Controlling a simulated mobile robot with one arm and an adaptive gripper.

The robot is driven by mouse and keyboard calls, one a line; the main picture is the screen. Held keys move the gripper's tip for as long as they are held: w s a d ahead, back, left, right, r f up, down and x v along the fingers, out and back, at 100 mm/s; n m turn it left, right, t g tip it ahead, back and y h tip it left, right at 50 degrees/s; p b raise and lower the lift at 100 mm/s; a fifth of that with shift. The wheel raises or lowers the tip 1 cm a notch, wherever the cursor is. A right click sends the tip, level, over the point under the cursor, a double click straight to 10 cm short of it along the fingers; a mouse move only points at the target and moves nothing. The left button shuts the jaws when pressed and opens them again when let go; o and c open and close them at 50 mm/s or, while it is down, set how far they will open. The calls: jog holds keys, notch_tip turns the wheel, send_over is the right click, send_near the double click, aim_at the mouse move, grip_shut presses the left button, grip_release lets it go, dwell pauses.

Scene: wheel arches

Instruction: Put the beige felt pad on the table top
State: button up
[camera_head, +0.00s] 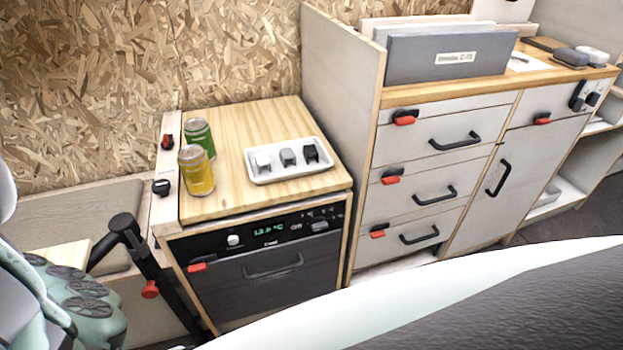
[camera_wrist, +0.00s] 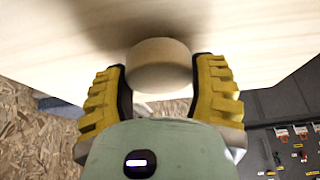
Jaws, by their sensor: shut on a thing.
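In the wrist view my gripper (camera_wrist: 158,78) has its two yellow ribbed fingers shut on the beige felt pad (camera_wrist: 160,62), a short round piece between the fingertips. A pale wooden surface (camera_wrist: 50,45) fills the top of the wrist view, just beyond the pad, with a dark shadow around it. I cannot tell whether the pad touches it. In the head view a small part of a pale wooden table top (camera_head: 68,253) shows at the far left, mostly hidden behind pale green arm parts of mine. The pad and fingers do not show there.
A wooden counter (camera_head: 255,125) holds a green can (camera_head: 199,137), a yellow can (camera_head: 196,171) and a white tray (camera_head: 290,172) with three small items. A black jointed support (camera_head: 140,262) stands beside the table. A drawer cabinet (camera_head: 430,185) stands at right.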

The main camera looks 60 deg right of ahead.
jog(key=shift+s+f, duration=0.15)
jog(key=shift+f, duration=0.65)
jog(key=o, duration=0.9)
jog(key=shift+f, duration=0.1)
